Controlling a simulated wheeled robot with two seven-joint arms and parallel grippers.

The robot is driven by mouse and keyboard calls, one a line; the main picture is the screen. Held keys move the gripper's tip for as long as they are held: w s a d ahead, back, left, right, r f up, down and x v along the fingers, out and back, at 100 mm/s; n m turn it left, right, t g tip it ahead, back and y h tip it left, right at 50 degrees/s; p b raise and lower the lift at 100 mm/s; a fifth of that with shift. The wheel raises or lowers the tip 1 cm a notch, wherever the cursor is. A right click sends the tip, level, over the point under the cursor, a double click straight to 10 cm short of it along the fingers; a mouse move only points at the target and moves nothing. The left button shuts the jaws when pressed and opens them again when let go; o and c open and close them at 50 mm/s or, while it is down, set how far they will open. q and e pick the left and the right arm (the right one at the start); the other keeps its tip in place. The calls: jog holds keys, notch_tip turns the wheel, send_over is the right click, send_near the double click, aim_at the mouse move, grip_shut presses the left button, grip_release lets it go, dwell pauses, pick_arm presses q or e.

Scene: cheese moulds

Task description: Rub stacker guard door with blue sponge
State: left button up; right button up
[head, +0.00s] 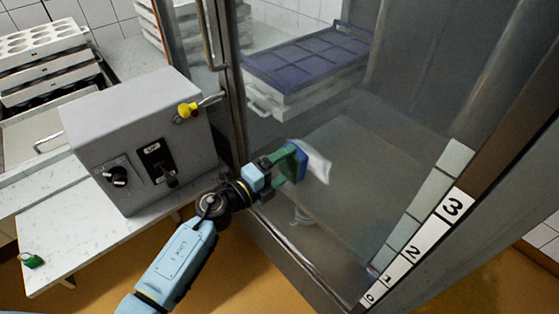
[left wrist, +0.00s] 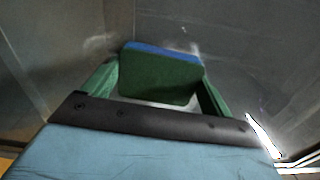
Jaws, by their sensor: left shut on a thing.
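The stacker guard door (head: 345,150) is a tall clear pane in a metal frame, with a bar handle (head: 209,35) at its left edge. My left gripper (head: 290,160), with green fingers, is shut on the blue sponge (head: 301,166) in front of the pane. A whitish patch (head: 316,161) shows on the pane just right of the sponge. In the left wrist view the sponge (left wrist: 160,78) shows a dark green face and a blue far layer between both fingers. It is at or very close to the pane; contact cannot be told. My right gripper is not in view.
A grey control box (head: 140,140) with knobs and a yellow-tagged lever stands on a pale bench (head: 95,235) left of the door. White moulds (head: 45,40) stack at far left. Behind the pane sit blue-topped moulds (head: 310,60). A numbered strip (head: 425,238) runs along the right.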

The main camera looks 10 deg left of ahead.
pick_arm(q)
jog(key=shift+s+d+p, duration=0.4)
jog(key=shift+s+d, duration=0.3)
jog(key=shift+d, duration=0.3)
jog(key=shift+s+d+p, duration=0.35)
jog(key=shift+s+d, duration=0.3)
jog(key=shift+d, duration=0.35)
jog(key=shift+s+d+p, duration=0.25)
jog(key=shift+s+d, duration=0.65)
jog(key=shift+d, duration=0.2)
jog(key=shift+s+d+p, duration=0.2)
jog(key=shift+s+d, duration=0.65)
jog(key=shift+d, duration=0.25)
notch_tip(320, 180, up, 3)
jog(key=p, duration=0.3)
jog(key=shift+a+r, duration=0.1)
jog(key=shift+w+a, duration=0.3)
jog(key=shift+a, duration=0.05)
jog(key=shift+w+a, duration=1.45)
jog(key=shift+a, duration=0.3)
jog(key=shift+w+a+b, duration=0.45)
jog(key=shift+w+a, duration=0.75)
jog(key=shift+a, duration=0.4)
jog(key=shift+w+a+b, duration=0.45)
jog(key=shift+w+a, duration=0.8)
jog(key=shift+a, duration=0.4)
jog(key=shift+w+a+b, duration=0.45)
jog(key=shift+w+a, duration=0.75)
jog(key=shift+a, duration=0.4)
